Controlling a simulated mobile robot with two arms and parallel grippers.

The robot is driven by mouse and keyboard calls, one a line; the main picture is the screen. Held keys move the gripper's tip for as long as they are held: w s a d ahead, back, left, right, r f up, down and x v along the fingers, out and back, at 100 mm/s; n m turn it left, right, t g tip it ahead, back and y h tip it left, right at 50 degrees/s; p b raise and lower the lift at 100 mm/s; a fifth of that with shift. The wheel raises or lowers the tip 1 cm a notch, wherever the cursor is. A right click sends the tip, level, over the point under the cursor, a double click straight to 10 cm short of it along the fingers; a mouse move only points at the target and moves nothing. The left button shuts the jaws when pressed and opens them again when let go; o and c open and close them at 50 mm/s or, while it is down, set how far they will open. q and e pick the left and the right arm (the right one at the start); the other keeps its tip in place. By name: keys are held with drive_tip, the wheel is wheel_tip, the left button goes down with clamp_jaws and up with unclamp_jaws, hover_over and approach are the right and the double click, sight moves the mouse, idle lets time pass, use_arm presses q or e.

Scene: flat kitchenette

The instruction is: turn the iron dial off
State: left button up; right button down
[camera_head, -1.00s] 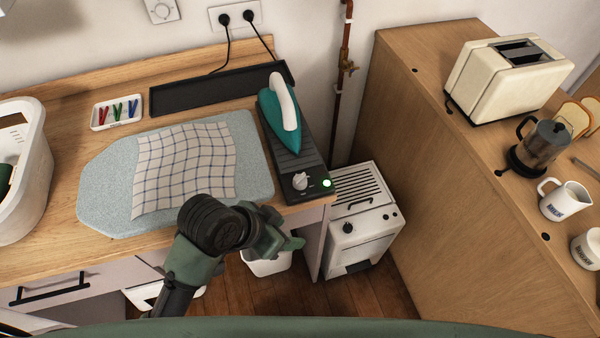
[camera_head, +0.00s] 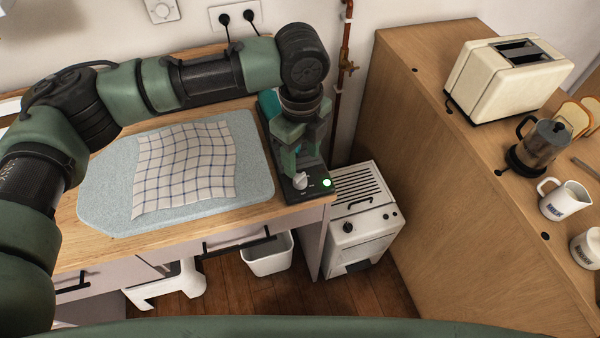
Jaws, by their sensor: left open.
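The iron dial (camera_head: 300,181) is a small white knob on the front end of the black iron base (camera_head: 316,190). A green light (camera_head: 327,183) glows beside it on the right. My left gripper (camera_head: 302,168) points down just above and behind the dial, with its jaws open. I cannot tell whether a finger touches the dial. The teal iron (camera_head: 268,104) lies on the base behind the gripper and is mostly hidden by my arm. My right gripper is not in view.
A checked cloth (camera_head: 185,163) lies on the blue ironing pad (camera_head: 105,190) left of the dial. A small white oven (camera_head: 362,225) stands below on the right. A tall wooden counter (camera_head: 440,190) rises farther right, with a toaster (camera_head: 508,78) on top.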

sight(300, 176)
use_arm(q)
drive_tip(key=shift+w+a, duration=0.2)
drive_tip(key=shift+f, duration=0.3)
wheel_tip(300, 176, down, 7)
drive_tip(key=shift+r+p, duration=0.1)
drive_tip(key=shift+p, duration=0.75)
clamp_jaws()
